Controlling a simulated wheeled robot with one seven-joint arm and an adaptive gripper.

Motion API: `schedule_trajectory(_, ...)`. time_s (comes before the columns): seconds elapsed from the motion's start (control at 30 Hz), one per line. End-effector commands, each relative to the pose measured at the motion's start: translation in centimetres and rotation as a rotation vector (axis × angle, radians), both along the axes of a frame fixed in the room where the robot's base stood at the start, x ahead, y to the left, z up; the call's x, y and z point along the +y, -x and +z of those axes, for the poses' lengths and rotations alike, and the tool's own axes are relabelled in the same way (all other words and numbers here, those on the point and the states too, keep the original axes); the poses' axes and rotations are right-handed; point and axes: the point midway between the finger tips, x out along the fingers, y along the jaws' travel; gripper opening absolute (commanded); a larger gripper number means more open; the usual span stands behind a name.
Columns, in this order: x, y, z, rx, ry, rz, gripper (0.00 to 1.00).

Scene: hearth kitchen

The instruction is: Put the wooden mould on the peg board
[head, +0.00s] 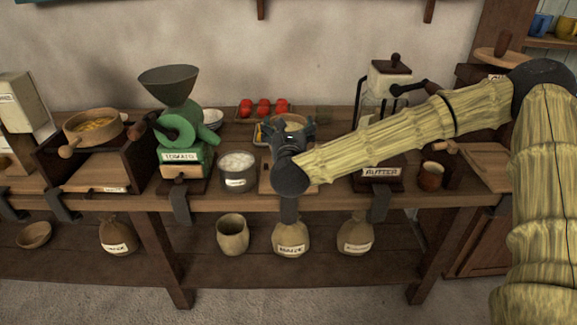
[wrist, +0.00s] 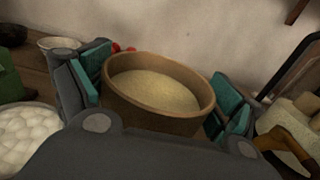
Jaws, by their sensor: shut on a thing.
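The wooden mould (wrist: 158,108) is a round, brown, open-topped tub with a pale, grainy inside. It sits between the teal finger pads of my gripper (wrist: 160,88) in the wrist view, which is shut on it. In the head view my gripper (head: 288,133) is above the middle of the workbench, and the mould's rim (head: 292,119) shows just behind it. A light wooden board (head: 268,180) lies on the bench below, partly hidden by my arm. Another flat wooden board (head: 485,165) lies at the right. I see no clear pegs on either, so I cannot tell which is the peg board.
A green mill (head: 178,140) and a pot of white lumps (head: 238,170) stand left of my gripper. A tray of red tomatoes (head: 263,108) is behind. The butter churn (head: 385,90) and a brown mug (head: 431,176) are to the right.

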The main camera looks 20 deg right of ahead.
Motion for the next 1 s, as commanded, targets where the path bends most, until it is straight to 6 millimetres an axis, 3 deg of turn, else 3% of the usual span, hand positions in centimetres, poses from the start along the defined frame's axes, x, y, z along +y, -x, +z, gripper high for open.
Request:
schedule_trajectory(0.3,0.0,0.0,-4.6,0.000,0.001,0.001,0.51)
schedule_trajectory(0.7,0.1,0.0,-8.2,-0.001,0.001,0.002,0.51)
schedule_trajectory(1.0,0.0,0.0,-8.9,-0.002,0.000,0.001,0.51)
